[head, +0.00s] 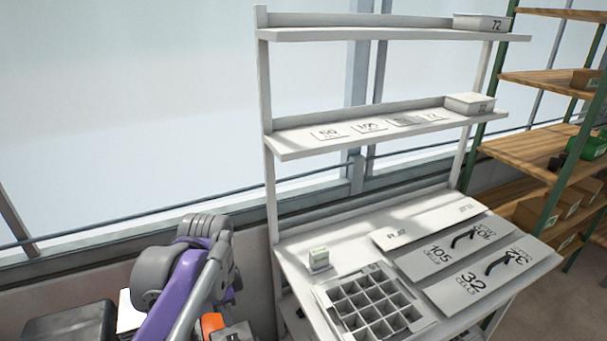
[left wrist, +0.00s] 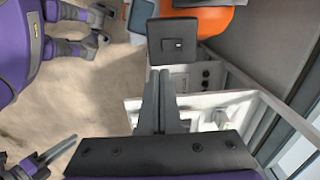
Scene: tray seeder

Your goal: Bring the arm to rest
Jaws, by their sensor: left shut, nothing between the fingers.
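My left arm (head: 183,279), purple and grey, rises at the lower left of the head view, left of the white workbench (head: 292,262). In the left wrist view, my left gripper (left wrist: 158,75) has its two long grey fingers together with nothing between them. Its fingers are over the area beside the bench and touch nothing that I can make out. Purple and grey parts of my own body show at the left of that view. A grey pointed part at its lower left may belong to my right gripper, but its state is unclear.
The bench holds a seed tray (head: 375,306) with square cells, a small white and green box (head: 319,259), and plates marked 105 (head: 425,262) and 32 (head: 460,303). Two shelves rise above it. A wooden rack (head: 535,90) stands right. A window wall is behind.

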